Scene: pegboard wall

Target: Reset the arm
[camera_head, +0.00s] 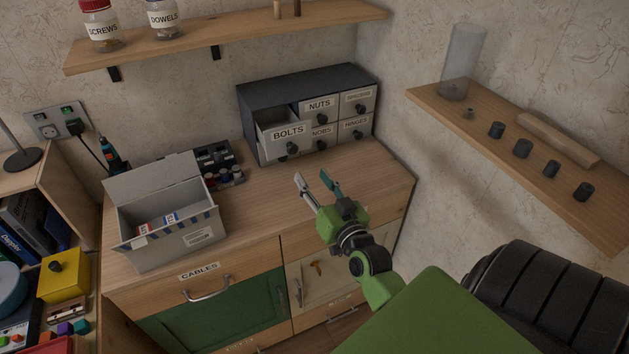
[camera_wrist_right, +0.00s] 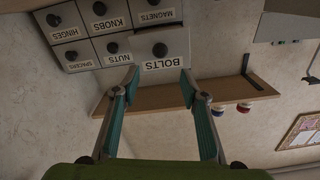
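My right gripper (camera_head: 312,180) reaches over the wooden worktop from the lower right in the head view, on my green arm. Its two fingers are spread apart with nothing between them. The wrist view shows the same open fingers (camera_wrist_right: 160,76), with the small drawer cabinet upside down beyond them. In the head view the gripper is in front of the dark cabinet (camera_head: 290,90) and apart from it. The BOLTS drawer (camera_head: 289,132) is pulled out; it also shows in the wrist view (camera_wrist_right: 162,50). My left gripper is not in view.
An open cardboard box (camera_head: 185,240) stands on the worktop (camera_head: 260,205), left of the gripper. A wall shelf (camera_head: 525,150) at the right carries a clear cylinder (camera_head: 462,62) and several dark knobs. The worktop between box and gripper is clear.

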